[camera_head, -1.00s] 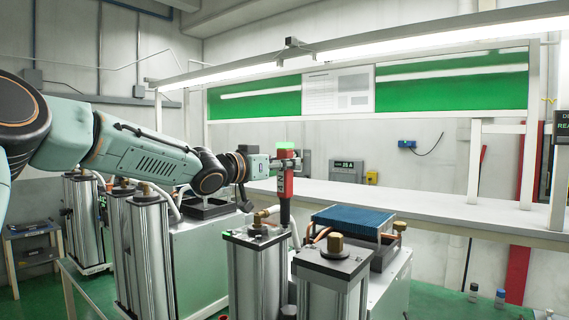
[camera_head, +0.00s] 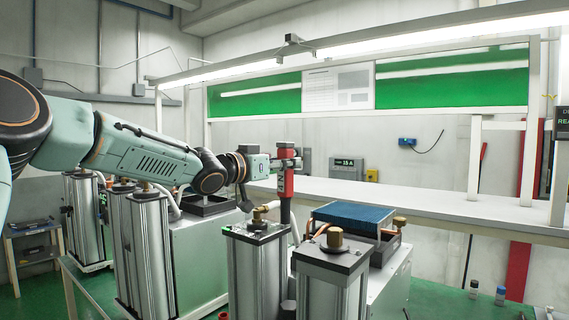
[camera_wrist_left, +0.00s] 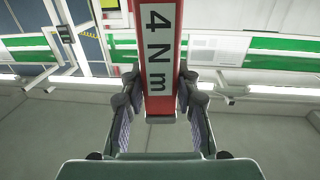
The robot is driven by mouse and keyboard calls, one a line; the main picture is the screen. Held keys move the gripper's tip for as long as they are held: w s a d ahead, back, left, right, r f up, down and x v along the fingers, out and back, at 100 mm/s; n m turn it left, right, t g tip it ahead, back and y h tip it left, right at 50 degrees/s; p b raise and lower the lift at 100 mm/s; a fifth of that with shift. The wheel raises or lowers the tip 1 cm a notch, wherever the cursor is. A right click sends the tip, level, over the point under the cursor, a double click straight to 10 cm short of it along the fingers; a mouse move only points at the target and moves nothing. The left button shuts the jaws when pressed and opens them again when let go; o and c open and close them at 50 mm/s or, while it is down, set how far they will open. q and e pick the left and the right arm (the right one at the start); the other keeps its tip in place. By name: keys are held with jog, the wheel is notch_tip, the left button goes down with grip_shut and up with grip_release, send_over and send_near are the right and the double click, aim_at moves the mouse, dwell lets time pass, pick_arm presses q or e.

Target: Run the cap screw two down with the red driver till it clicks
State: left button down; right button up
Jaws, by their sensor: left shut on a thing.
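The red driver (camera_head: 285,182) stands upright in the head view, its dark lower end at the right edge of the front left column's top plate (camera_head: 240,236). My left gripper (camera_head: 279,164) is shut on its upper body. In the left wrist view the driver (camera_wrist_left: 145,15) carries a white label reading 4 Nm, and the pads of my left gripper (camera_wrist_left: 158,105) are on both sides of it. The cap screw under the driver's tip cannot be made out. I cannot tell whether the tip sits on it. My right gripper is not in view.
A second column (camera_head: 335,256) with a brass fitting stands close to the right. A blue finned block (camera_head: 353,216) lies behind it. More columns (camera_head: 150,250) stand to the left. A long pale bench (camera_head: 420,205) behind is mostly clear.

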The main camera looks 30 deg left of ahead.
aim_at(280, 146)
pick_arm(q)
jog(key=shift+d+f, duration=0.1)
jog(key=shift+f, duration=0.5)
dwell(0.9)
notch_tip(280, 146, up, 3)
jog(key=p, duration=0.3)
jog(key=shift+r, duration=1.3)
jog(key=shift+f, duration=0.1)
